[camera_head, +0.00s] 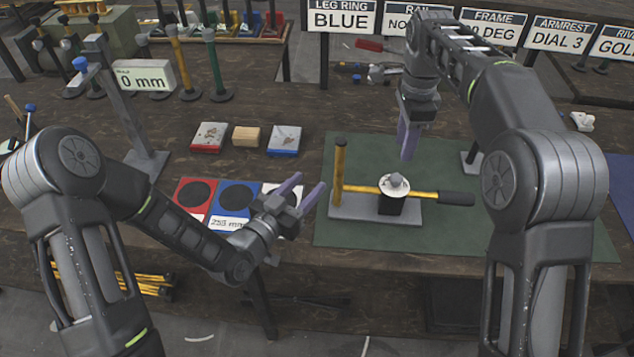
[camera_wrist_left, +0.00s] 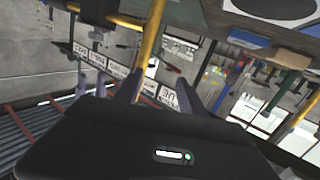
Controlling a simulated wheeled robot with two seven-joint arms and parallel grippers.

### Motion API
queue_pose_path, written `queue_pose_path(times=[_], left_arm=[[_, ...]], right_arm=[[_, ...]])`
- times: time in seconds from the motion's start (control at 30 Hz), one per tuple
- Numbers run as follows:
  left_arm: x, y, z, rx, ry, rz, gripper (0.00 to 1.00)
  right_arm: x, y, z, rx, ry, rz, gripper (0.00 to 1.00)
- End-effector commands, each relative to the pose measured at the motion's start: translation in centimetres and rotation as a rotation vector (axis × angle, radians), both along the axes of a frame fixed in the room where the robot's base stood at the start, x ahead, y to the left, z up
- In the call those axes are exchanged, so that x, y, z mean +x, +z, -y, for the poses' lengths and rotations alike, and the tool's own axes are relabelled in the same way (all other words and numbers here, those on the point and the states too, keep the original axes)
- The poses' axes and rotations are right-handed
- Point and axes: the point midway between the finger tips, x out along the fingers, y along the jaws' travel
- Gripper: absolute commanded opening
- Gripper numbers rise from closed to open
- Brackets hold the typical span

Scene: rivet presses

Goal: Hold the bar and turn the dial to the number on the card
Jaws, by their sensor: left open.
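A yellow bar with a black grip (camera_head: 425,195) lies across a grey base plate (camera_head: 360,213) on the green mat. On it, a white dial disc with a grey knob (camera_head: 396,182) sits on a black block (camera_head: 398,205). A yellow post (camera_head: 339,170) stands at the plate's left end. A card reads "ARMREST DIAL 3" (camera_head: 558,35). My left gripper (camera_head: 309,185) is open, left of the post. In the left wrist view a yellow rod (camera_wrist_left: 151,38) shows between its fingers (camera_wrist_left: 157,90); contact is unclear. My right gripper (camera_head: 408,142) points down above the dial, its opening hidden.
Red, blue and white cards with black discs (camera_head: 234,197) lie beside my left gripper. Small red and blue boxes (camera_head: 285,140) and a wooden block (camera_head: 246,136) lie behind. A grey stand (camera_head: 147,162) rises at left. The green mat (camera_head: 460,240) is clear in front of the plate.

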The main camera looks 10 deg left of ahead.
Motion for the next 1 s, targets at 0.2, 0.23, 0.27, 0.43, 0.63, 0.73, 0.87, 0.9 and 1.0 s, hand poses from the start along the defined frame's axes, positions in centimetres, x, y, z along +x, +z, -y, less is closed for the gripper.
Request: queue_pose_path(times=[0.2,0.23,0.27,0.43,0.63,0.73,0.87,0.9,1.0], left_arm=[[-0.5,2.1,3.1,0.035,-0.064,0.104,0.47],[-0.5,2.2,3.2,0.036,-0.066,0.108,0.47],[-0.5,2.2,3.2,0.037,-0.066,0.11,0.47],[-0.5,2.2,3.2,0.037,-0.066,0.109,0.47],[-0.3,2.2,3.4,0.037,-0.067,0.108,0.47],[0.3,2.2,3.8,0.037,-0.068,0.108,0.47],[1.7,2.2,4.6,0.036,-0.067,0.11,0.47],[2.2,2.2,4.9,0.035,-0.068,0.109,0.47],[3.6,2.2,5.7,0.036,-0.067,0.109,0.47]], right_arm=[[0.0,0.0,0.0,0.0,0.0,0.0,0.36],[0.0,0.0,0.0,0.0,0.0,0.0,0.36],[0.0,0.0,0.0,0.0,0.0,0.0,0.36],[0.0,0.0,0.0,0.0,0.0,0.0,0.36],[0.0,0.0,0.0,0.0,0.0,0.0,0.36],[0.0,0.0,0.0,0.0,0.0,0.0,0.36],[0.0,0.0,0.0,0.0,0.0,0.0,0.36],[0.0,0.0,0.0,0.0,0.0,0.0,0.36],[0.0,0.0,0.0,0.0,0.0,0.0,0.36]])
